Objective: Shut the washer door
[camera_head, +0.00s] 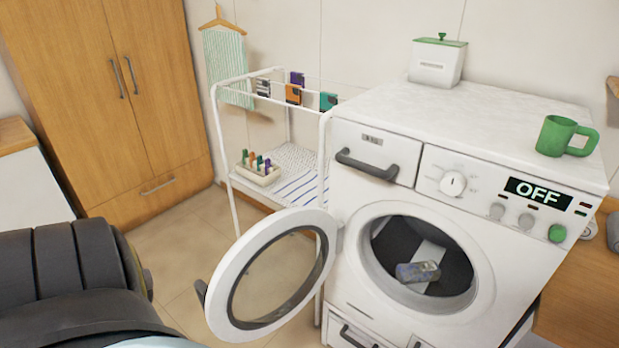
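The white washer (385,202) stands at the right, and its panel display reads OFF. Its round door (225,275) is wide open, hinged at the left of the drum opening and swung out to the left. The door has a white ring, a see-through middle and a dark handle (201,291) on its outer left edge. Inside the dark drum (455,268) lies a small grey-blue item (418,271). A dark part of my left arm fills the lower left, apart from the door. Neither of my grippers shows.
A white rack (222,135) with clips and a small tray (258,174) stands behind the door, left of the washer. A green mug (556,136) and a white canister (437,64) stand on the washer top. A wooden wardrobe (110,110) is at the left. Some floor (180,245) is clear.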

